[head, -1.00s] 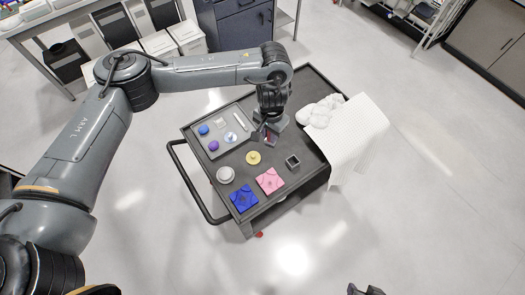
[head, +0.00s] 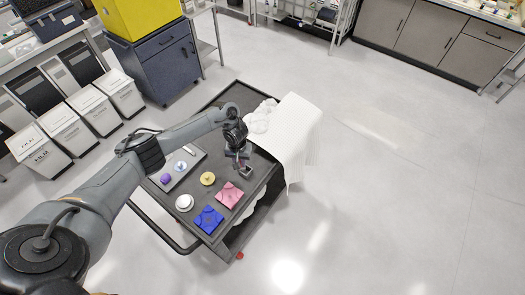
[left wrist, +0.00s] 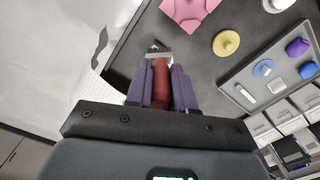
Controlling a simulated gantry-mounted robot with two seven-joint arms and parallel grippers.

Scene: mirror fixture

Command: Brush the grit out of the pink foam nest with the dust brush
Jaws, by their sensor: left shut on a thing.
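My left gripper (head: 241,163) is shut on the dust brush (left wrist: 160,85). Its reddish-brown handle lies between the two fingers in the left wrist view, with a pale band and dark tip beyond them. The pink foam nest (head: 229,194) lies flat near the front of the cart top. It also shows at the top of the left wrist view (left wrist: 190,10). The gripper is above and behind the nest, with the brush apart from it. Grit is too small to make out. My right gripper is not in view.
A blue foam nest (head: 208,219), a yellow disc (head: 207,178) and a white round piece (head: 184,202) lie around the pink nest. A grey tray (left wrist: 240,78) holds small parts. A small dark square holder (head: 245,170) is by the gripper. White cloth (head: 298,125) drapes the far right edge.

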